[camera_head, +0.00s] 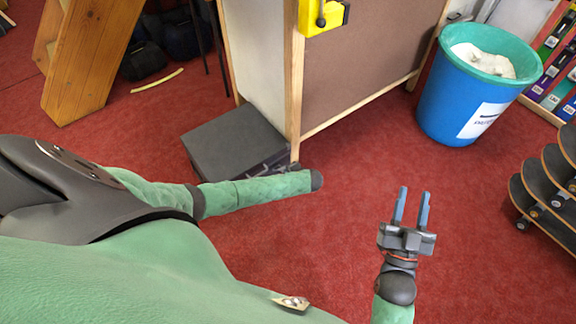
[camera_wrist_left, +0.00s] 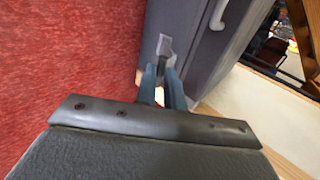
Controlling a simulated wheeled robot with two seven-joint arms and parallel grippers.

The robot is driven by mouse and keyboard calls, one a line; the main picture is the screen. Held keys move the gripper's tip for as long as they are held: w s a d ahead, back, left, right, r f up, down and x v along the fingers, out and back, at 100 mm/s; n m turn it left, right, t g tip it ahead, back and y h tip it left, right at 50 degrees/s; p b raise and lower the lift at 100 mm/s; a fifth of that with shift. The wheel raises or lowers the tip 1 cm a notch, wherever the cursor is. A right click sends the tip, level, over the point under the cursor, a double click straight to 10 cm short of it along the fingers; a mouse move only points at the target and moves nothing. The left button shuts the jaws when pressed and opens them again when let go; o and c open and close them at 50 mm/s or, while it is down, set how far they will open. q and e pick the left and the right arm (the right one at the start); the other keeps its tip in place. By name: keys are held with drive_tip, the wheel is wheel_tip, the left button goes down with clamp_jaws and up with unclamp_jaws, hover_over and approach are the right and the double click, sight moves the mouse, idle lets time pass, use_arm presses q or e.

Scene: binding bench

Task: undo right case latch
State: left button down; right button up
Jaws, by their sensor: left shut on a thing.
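The dark grey case (camera_head: 230,140) lies on the red floor against the wooden-framed board. Its side with the pale handle (camera_wrist_left: 219,14) fills the middle of the left wrist view. A light grey latch plate (camera_wrist_left: 165,46) sits on that side, with a dark latch part (camera_wrist_left: 168,66) below it. My left gripper (camera_wrist_left: 162,80) is shut on the dark latch part, one blue finger on either side. In the head view my left forearm hides most of that gripper. My right gripper (camera_head: 411,207) is open and empty above the carpet, well away from the case.
A blue bin (camera_head: 462,105) and a rack of skateboards (camera_head: 548,185) stand at the right. Carpet between them is clear.

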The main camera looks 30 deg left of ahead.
use_arm(q)
drive_tip(key=shift+s+d+f, duration=0.2)
drive_tip(key=shift+d+f, duration=0.2)
drive_tip(key=shift+f, duration=0.15)
use_arm(e)
drive_tip(key=shift+w+a+f+g, duration=0.15)
drive_tip(key=shift+f+g, duration=0.15)
drive_tip(key=shift+f, duration=0.4)
drive_tip(key=shift+w+f+g, duration=0.1)
drive_tip(key=shift+f+g, duration=0.2)
drive_tip(key=shift+f, duration=0.35)
use_arm(q)
drive_tip(key=c, duration=1.8)
unclamp_jaws()
drive_tip(key=shift+o, duration=0.2)
drive_tip(key=shift+d+r, duration=0.1)
drive_tip(key=shift+r, duration=0.05)
